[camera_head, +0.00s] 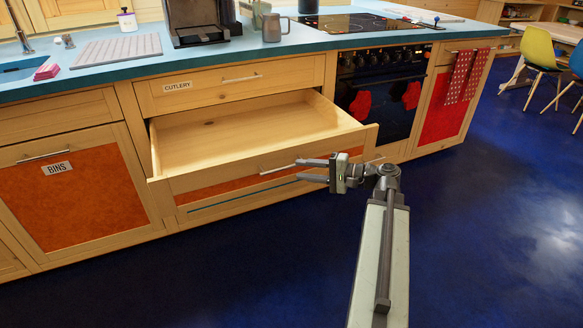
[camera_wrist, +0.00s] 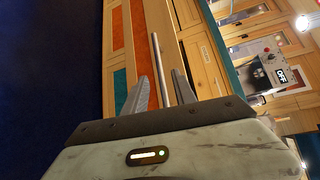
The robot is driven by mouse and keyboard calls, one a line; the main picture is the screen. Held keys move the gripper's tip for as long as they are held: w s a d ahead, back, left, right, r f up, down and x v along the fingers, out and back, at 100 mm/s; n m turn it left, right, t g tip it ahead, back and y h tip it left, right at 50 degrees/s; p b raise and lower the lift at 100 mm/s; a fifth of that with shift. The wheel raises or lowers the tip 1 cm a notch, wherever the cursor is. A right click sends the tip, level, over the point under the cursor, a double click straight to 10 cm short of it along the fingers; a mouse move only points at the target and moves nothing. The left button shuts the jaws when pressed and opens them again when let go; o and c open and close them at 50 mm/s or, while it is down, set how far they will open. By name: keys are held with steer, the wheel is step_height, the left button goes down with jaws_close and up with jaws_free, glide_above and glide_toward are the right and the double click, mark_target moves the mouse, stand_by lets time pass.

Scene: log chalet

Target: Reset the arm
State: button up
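My gripper (camera_head: 299,169) is in front of the pulled-out wooden drawer (camera_head: 225,135), level with its front. Its two fingers are spread and point left. In the wrist view, my gripper (camera_wrist: 158,90) shows the metal drawer handle (camera_wrist: 158,65) running between the open fingers, with gaps on both sides. In the head view, the handle (camera_head: 278,169) shows just left of the fingertips. I cannot tell whether the fingers touch it. The gripper holds nothing.
The open drawer looks empty and juts out below the closed cutlery drawer (camera_head: 225,83). The bins door (camera_head: 75,190) is left, the oven (camera_head: 380,100) right. The blue counter (camera_head: 330,42) bears a coffee machine (camera_head: 198,22) and metal jug (camera_head: 272,28). The dark blue floor (camera_head: 480,220) is clear at right.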

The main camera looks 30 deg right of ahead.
steer(key=shift+v, duration=0.8)
steer(key=w+a+n+g+p, duration=0.2)
steer(key=a+n+g+p, duration=0.3)
steer(key=a, duration=0.7)
steer(key=s+a+f+n+g+h+b, duration=0.25)
steer(key=a+f+n+g+h, duration=0.5)
steer(key=a+f, duration=0.9)
step_height(320, 180, up, 37)
steer(key=d+h+p, duration=0.1)
steer(key=h+p, duration=0.2)
steer(key=p, duration=3.5)
steer(key=shift+s+d+m, duration=0.4)
steer(key=shift+s+m, duration=0.05)
steer(key=shift+s, duration=0.05)
